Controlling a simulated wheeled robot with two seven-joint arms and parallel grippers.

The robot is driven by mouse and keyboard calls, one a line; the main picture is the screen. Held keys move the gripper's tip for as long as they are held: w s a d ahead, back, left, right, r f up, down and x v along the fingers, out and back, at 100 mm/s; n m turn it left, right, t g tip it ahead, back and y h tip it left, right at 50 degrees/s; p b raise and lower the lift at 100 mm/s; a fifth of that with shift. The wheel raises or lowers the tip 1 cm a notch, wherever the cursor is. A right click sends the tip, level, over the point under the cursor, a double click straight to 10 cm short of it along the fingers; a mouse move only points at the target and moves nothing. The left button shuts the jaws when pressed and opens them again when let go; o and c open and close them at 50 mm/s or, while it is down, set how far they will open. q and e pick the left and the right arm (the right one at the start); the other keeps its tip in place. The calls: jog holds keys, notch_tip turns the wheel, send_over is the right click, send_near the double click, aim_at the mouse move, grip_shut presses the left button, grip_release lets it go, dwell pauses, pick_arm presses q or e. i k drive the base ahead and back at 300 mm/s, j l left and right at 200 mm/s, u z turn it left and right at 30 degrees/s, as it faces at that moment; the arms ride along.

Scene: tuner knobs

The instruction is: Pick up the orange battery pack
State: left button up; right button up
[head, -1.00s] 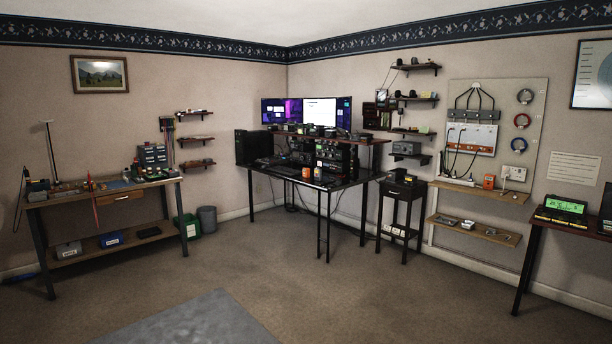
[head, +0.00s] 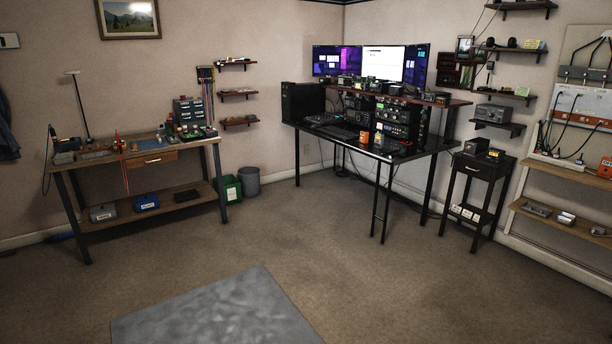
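A small orange box (head: 604,170), which looks like the orange battery pack, sits at the far right edge of the head view. It is on the upper wooden wall shelf (head: 572,174) below the cable panel and is partly cut off by the picture edge. Another small orange item (head: 365,138), perhaps a can or mug, stands on the black desk (head: 400,155). Neither of my grippers is in view.
A wooden workbench (head: 165,158) with tools stands at the left. A green bin (head: 228,189) and a grey bin (head: 249,181) stand beside it. A small black side table (head: 482,168) is right of the desk. The carpet (head: 330,260) is open, with a grey mat (head: 215,310) in front.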

aim_at(365, 135)
jog(key=i+j, duration=0.1)
jog(key=i, duration=3.85)
jog(key=l+z, duration=0.05)
jog(key=l, duration=0.05)
